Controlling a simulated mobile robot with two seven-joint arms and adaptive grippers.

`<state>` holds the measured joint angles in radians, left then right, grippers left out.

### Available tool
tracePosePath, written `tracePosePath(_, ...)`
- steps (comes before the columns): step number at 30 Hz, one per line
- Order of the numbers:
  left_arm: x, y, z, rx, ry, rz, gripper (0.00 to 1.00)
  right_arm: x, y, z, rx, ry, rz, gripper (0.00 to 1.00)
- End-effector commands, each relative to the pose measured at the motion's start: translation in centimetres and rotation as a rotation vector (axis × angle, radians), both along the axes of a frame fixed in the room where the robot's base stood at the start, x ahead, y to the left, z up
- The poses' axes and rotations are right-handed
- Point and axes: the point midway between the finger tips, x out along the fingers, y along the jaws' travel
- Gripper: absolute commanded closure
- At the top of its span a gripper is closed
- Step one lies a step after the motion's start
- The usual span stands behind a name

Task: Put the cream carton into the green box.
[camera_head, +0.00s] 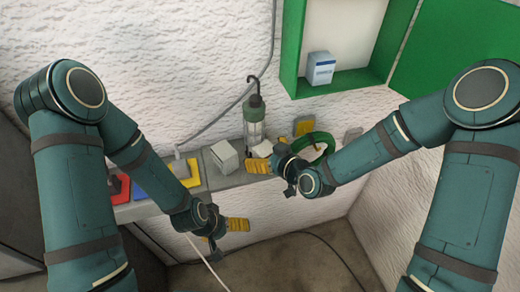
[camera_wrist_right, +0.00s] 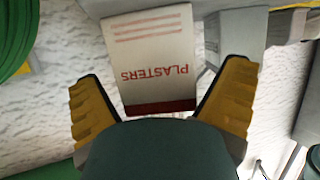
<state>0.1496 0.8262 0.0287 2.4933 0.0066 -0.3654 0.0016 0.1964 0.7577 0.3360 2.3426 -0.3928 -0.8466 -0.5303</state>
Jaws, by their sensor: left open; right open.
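The cream carton (camera_head: 263,147) stands on the grey ledge beside my right gripper (camera_head: 278,145). In the right wrist view the carton (camera_wrist_right: 152,55) is pale with red "PLASTERS" lettering and a dark red band. It lies between the two open yellow fingers of the right gripper (camera_wrist_right: 160,88), with a visible gap on each side. My left gripper (camera_head: 213,198) is open and empty at the ledge's front edge. The green box (camera_head: 288,50) is fixed to the wall at the upper right, with its door (camera_head: 460,50) open.
A blue-and-white carton (camera_head: 321,68) stands inside the green box. A lamp with a hook (camera_head: 254,118) stands behind the cream carton. A green coil (camera_head: 318,143) is right of it, a pale grey block (camera_head: 224,157) left. Red (camera_head: 118,186) and blue (camera_head: 155,182) items lie further left.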

Motion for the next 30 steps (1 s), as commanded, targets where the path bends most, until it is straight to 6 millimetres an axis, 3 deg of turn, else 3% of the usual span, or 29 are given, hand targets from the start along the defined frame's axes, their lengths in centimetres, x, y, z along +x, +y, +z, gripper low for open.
tracePosePath(8,-0.02,-0.01,0.01,0.0,0.0,0.0,0.0,-0.04,-0.03,-0.06,0.0,0.0,-0.001,0.04)
tracePosePath(14,-0.02,-0.01,0.01,0.0,0.0,0.0,0.0,-0.03,-0.03,-0.05,0.0,0.0,-0.001,0.7)
tracePosePath(15,-0.01,-0.01,0.01,0.0,0.0,0.0,0.0,-0.03,-0.03,-0.05,0.0,0.0,0.0,0.75)
tracePosePath(17,-0.01,0.0,0.01,0.0,0.0,0.0,0.0,-0.03,-0.03,-0.06,0.0,0.0,-0.001,0.75)
tracePosePath(18,-0.01,0.0,0.01,0.0,0.0,0.0,0.0,-0.03,-0.03,-0.05,0.0,0.0,0.0,0.8)
tracePosePath(30,0.0,-0.01,0.04,0.0,0.0,0.0,0.0,0.0,-0.04,0.73,-0.001,-0.002,0.0,0.8)
